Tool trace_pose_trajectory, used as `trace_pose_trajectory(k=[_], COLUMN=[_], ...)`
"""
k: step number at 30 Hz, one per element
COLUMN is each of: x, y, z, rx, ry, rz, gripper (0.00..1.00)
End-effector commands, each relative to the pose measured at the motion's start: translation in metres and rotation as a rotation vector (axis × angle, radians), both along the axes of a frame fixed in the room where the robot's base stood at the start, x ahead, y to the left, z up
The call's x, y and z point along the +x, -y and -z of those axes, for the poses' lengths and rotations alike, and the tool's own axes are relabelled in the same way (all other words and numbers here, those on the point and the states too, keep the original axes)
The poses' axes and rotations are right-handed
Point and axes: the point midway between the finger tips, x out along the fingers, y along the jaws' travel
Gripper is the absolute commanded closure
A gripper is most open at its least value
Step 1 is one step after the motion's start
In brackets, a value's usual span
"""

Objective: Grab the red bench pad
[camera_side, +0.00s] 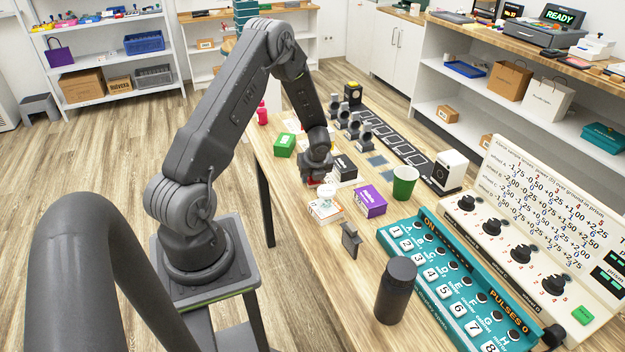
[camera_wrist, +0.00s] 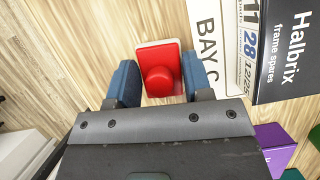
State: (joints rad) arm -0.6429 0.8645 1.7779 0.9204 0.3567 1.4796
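The red bench pad (camera_wrist: 165,57) is a red square block with a round red knob on top. A pale edge shows at its far side. In the wrist view it lies on the wood bench between the two blue fingertips of my gripper (camera_wrist: 160,80). The fingers stand apart, one on each side of it, and look very close to its sides; contact is not clear. In the side view my gripper (camera_side: 312,182) is low over the bench, and a bit of red shows beneath it. The arm hides most of the pad there.
A black Halbrix box (camera_wrist: 285,50) and printed cards (camera_wrist: 208,40) lie right of the pad in the wrist view. In the side view, a green box (camera_side: 284,146), a purple box (camera_side: 370,202), a white box (camera_side: 325,210) and a green cup (camera_side: 404,184) stand nearby.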

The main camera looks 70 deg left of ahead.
Motion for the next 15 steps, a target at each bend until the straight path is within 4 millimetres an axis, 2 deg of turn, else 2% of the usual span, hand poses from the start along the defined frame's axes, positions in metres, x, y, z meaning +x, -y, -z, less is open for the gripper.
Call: trace_pose_trajectory(k=[3,11,15], x=[0.0,0.0002,0.0003], y=[0.0001,0.0,-0.0004], z=[-0.0002,-0.0014,-0.0089], rx=[0.0,0.001,0.002], ry=[0.0,0.001,0.002], rz=[0.0,0.0,-0.001], gripper=[0.77,0.77,0.77])
